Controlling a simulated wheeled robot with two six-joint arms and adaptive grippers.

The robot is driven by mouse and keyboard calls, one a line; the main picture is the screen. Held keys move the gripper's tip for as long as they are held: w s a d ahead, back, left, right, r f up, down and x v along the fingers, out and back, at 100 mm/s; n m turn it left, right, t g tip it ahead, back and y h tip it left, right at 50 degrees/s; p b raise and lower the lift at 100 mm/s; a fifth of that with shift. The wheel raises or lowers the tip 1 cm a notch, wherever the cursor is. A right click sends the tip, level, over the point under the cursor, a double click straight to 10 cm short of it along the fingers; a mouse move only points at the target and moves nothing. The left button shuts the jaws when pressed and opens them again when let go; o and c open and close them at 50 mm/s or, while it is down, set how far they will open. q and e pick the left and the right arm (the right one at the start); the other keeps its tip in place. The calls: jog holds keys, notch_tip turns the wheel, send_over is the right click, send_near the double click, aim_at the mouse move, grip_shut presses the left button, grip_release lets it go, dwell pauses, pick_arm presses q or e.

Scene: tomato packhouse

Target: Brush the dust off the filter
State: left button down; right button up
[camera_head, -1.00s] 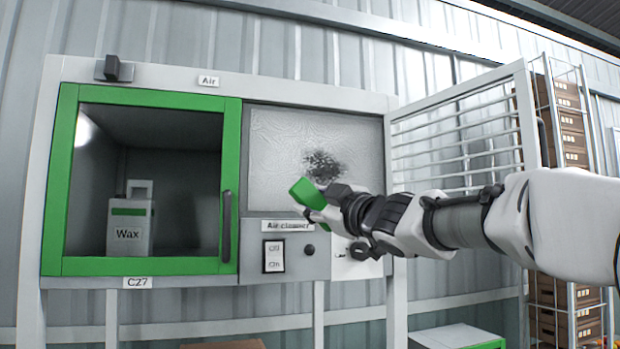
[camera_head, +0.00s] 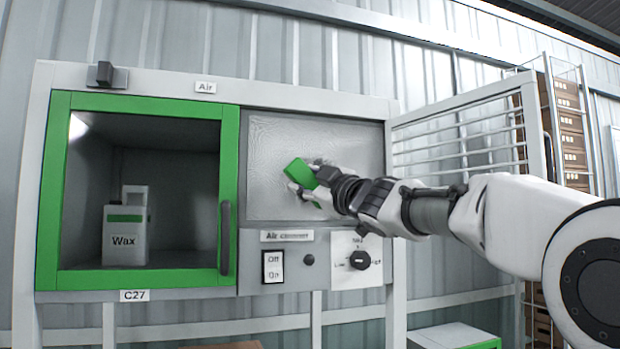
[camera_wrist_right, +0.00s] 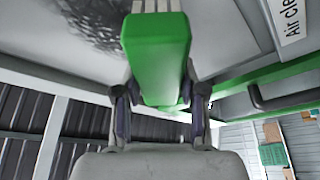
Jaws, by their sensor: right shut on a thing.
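The filter (camera_head: 270,165) is a light grey mesh panel in the air cleaner's upper right opening. Its dark dust patch is mostly hidden behind my right gripper in the head view, but it shows in the wrist view (camera_wrist_right: 95,22) beside the brush. My right gripper (camera_head: 314,184) is shut on a green brush (camera_head: 301,171), in front of the filter. In the wrist view the brush (camera_wrist_right: 155,50) sits between the fingers, its pale bristles pointing toward the filter. I cannot tell if the bristles touch. My left gripper is not in view.
A barred cover (camera_head: 460,135) stands swung open at the right. Left of the filter is a green-framed door (camera_head: 230,150) with a Wax container (camera_head: 124,240) behind it. Below are an Off/On switch (camera_head: 273,267) and a dial (camera_head: 360,260). Boxes on a rack (camera_head: 572,140) stand far right.

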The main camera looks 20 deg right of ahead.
jog(key=shift+s, duration=0.15)
jog(key=shift+w+p, duration=0.7)
jog(key=shift+w, duration=0.4)
jog(key=shift+d, duration=0.1)
